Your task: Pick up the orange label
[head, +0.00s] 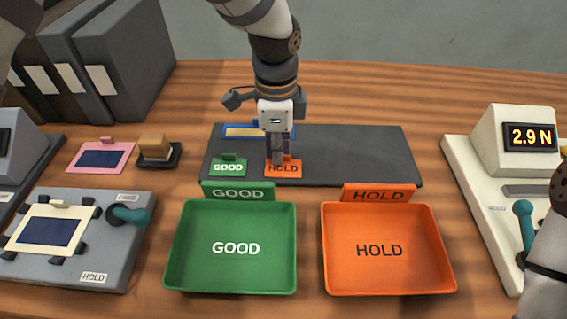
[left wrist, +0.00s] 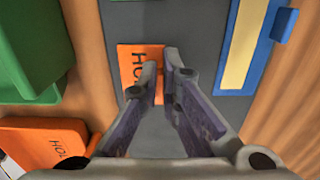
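The orange label (head: 283,168), marked HOLD, lies at the front of the dark mat, right of the green GOOD label (head: 229,167). My left gripper (head: 277,160) points down at the orange label's back edge. In the left wrist view its fingers (left wrist: 163,72) are close together at the label (left wrist: 135,68), with a strip of orange between the tips. They look shut on its raised part, which they mostly hide. The label appears flat on the mat. My right arm shows at the right edge; its gripper is out of view.
A green GOOD tray (head: 235,290) and an orange HOLD tray (head: 388,292) stand in front of the mat (head: 365,150). A blue-edged pale strip (head: 240,131) lies behind the labels. The mat's right half is clear.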

